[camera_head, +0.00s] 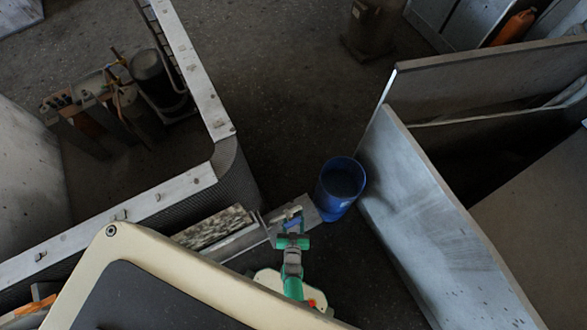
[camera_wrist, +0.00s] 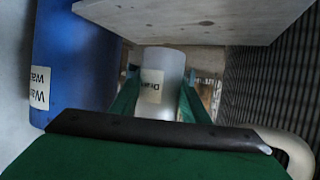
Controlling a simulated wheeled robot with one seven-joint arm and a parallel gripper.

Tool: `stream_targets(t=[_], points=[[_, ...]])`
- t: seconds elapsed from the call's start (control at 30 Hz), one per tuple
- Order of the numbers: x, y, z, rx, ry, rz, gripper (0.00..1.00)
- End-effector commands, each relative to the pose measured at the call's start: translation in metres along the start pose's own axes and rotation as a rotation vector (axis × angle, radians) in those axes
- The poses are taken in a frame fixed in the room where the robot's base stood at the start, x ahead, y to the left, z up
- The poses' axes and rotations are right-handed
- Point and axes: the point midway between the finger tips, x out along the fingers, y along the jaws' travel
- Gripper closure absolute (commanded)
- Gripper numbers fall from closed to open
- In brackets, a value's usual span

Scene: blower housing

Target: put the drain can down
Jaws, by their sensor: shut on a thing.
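The drain can is a pale grey-white cylinder (camera_wrist: 163,80) with a cream label whose visible letters begin "Dra". It looks upright in the wrist view. My gripper (camera_wrist: 160,92) has its green fingers on both sides of the can and is shut on it. In the head view my gripper (camera_head: 291,222) is low in the middle, just left of the blue bin. The can cannot be made out clearly there. What lies under the can is hidden in both views.
A blue bin (camera_head: 340,188) stands close on the right; in the wrist view it (camera_wrist: 72,65) is at left. A pale board (camera_wrist: 190,14) crosses above the can. Grey panels (camera_head: 430,215) stand right; a ribbed wall (camera_head: 236,178) stands left. Dark floor (camera_head: 285,110) is open behind.

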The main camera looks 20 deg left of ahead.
Motion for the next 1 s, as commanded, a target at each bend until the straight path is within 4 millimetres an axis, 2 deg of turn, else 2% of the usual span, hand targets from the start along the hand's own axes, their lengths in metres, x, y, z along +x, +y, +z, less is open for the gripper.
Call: stream_targets(t=[0.13, 0.53, 0.97, 1.0], points=[[0.004, -0.001, 0.003, -0.002, -0.002, -0.004, 0.82], [0.015, -0.002, 0.030, -0.003, -0.002, -0.006, 0.82], [0.017, -0.001, 0.033, -0.001, -0.001, -0.002, 0.82], [0.016, -0.001, 0.034, -0.002, -0.001, -0.003, 0.51]])
